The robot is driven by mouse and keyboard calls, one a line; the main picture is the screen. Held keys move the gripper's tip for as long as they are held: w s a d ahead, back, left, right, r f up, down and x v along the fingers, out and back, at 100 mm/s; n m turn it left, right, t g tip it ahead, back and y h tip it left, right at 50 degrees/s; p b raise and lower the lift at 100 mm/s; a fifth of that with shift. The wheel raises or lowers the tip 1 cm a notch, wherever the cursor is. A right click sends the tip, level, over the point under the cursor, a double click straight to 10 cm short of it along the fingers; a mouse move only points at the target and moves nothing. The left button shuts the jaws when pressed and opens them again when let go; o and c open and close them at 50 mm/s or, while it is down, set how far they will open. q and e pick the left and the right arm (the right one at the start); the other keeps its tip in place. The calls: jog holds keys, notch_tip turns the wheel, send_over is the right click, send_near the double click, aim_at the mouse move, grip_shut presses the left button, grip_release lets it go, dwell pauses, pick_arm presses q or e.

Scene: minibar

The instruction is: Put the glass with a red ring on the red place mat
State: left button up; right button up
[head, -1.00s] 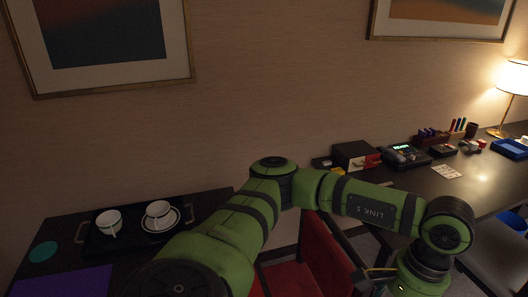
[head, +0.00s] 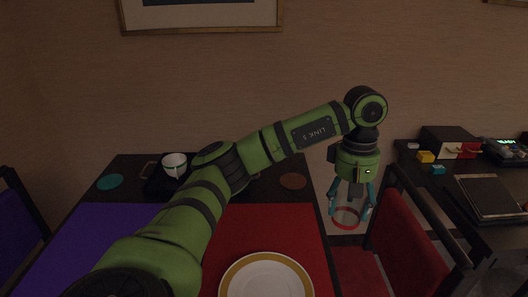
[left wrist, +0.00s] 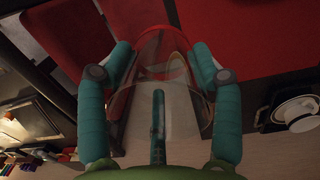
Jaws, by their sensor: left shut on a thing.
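The clear glass with a red ring (head: 346,218) hangs from my left gripper (head: 352,205) in the head view, beyond the table's right edge and over the gap before the red chair. The gripper's fingers are shut on the glass. The left wrist view shows the see-through glass (left wrist: 152,65) between the two teal fingers. The red place mat (head: 290,228) lies on the dark table, left of and below the gripper in the head view. A white plate with a gold rim (head: 265,277) rests on it. My left arm hides part of the table. My right gripper does not show.
A white cup (head: 174,163) stands on a dark tray behind my arm. A purple mat (head: 75,250) covers the table's left part. A brown coaster (head: 293,181) lies behind the red mat. A red chair (head: 405,235) stands between table and desk.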

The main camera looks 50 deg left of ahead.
pick_arm(q)
jog(key=a+f+n+b, duration=0.1)
jog(key=w+a+f+n+b, duration=0.1)
jog(key=n, duration=0.1)
jog(key=shift+w+a, duration=0.15)
jog(key=shift+a, duration=0.05)
send_near(294, 230)
jog(key=shift+d+f+b, duration=0.15)
jog(key=shift+b, duration=0.3)
jog(key=shift+f, duration=2)
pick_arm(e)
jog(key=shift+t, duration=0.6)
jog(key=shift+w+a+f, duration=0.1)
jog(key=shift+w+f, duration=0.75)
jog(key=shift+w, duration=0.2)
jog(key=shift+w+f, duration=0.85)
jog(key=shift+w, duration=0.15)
pick_arm(q)
jog(key=shift+f, duration=0.1)
jog(key=o, duration=1.1)
jog(key=shift+o, duration=1.3)
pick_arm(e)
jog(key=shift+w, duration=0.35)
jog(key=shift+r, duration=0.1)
